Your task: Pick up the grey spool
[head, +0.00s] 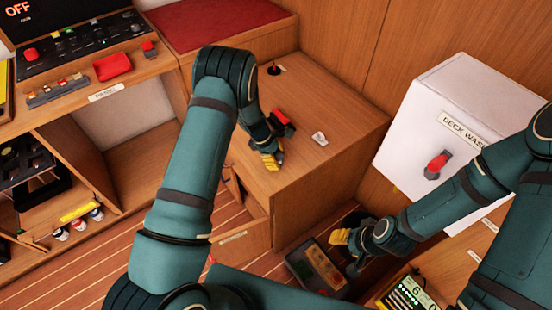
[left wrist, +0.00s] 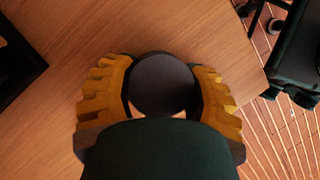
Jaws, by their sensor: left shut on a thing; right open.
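The grey spool (left wrist: 165,84) shows in the left wrist view as a dark grey round disc between the yellow fingers of my left gripper (left wrist: 163,98). The fingers close on it from both sides, and its lower edge is hidden by the gripper body. In the head view my left gripper (head: 270,160) is low over the wooden top, and the spool is hidden there. I cannot tell whether the spool touches the wood. My right gripper (head: 343,238) is open, at the lower right beside a dark open box.
The wooden top (head: 340,100) holds a small white piece (head: 319,138) and a red-and-black item (head: 282,122) close to my left wrist. A white box labelled DECK WASH (head: 430,120) stands to the right. The dark box (head: 318,268) is low at the front. A control panel (head: 80,45) is at the left.

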